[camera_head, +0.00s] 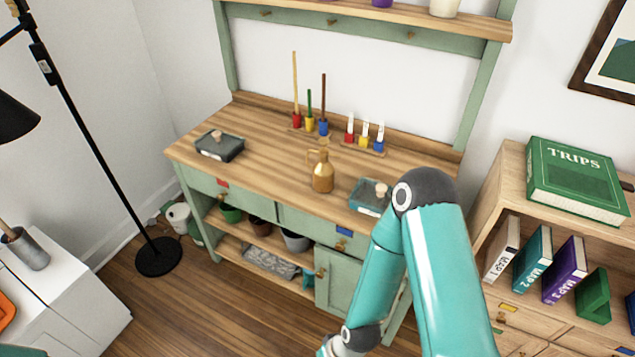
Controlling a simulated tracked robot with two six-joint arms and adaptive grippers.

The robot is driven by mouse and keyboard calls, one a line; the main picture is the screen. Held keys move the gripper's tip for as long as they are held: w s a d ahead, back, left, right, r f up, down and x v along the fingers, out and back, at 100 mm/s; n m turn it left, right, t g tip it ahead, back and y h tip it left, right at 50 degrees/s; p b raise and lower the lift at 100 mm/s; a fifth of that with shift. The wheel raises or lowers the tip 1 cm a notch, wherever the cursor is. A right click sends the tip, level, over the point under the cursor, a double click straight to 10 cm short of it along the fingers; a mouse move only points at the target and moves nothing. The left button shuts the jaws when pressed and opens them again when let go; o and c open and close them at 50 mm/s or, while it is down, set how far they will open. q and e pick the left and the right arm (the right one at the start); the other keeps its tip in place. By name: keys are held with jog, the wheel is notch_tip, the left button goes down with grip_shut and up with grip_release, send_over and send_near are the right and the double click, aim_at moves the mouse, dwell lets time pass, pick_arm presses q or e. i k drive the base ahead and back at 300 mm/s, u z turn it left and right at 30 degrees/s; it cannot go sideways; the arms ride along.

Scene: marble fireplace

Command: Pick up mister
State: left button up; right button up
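The mister (323,178) appears to be the brass-coloured bottle with a narrow neck and a side handle. It stands upright on the wooden top of the green workbench (265,165), near the middle. My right arm (440,270) rises from the bottom right, bends at a dark elbow beside the bench, and comes back down to the bottom edge. Its wrist is cut off there and its fingers are out of view, well below the mister. My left gripper is not in view. Nothing touches the mister.
Coloured holders with tall sticks (310,123) and small coloured items (364,138) stand behind. A bookshelf (490,185) is at right, a floor lamp (95,155) at left. Bare bench top surrounds the mister.

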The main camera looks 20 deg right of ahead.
aim_at(323, 171)
jog(key=z, duration=0.15)
jog(key=i, duration=0.9)
jog(key=u, duration=0.1)
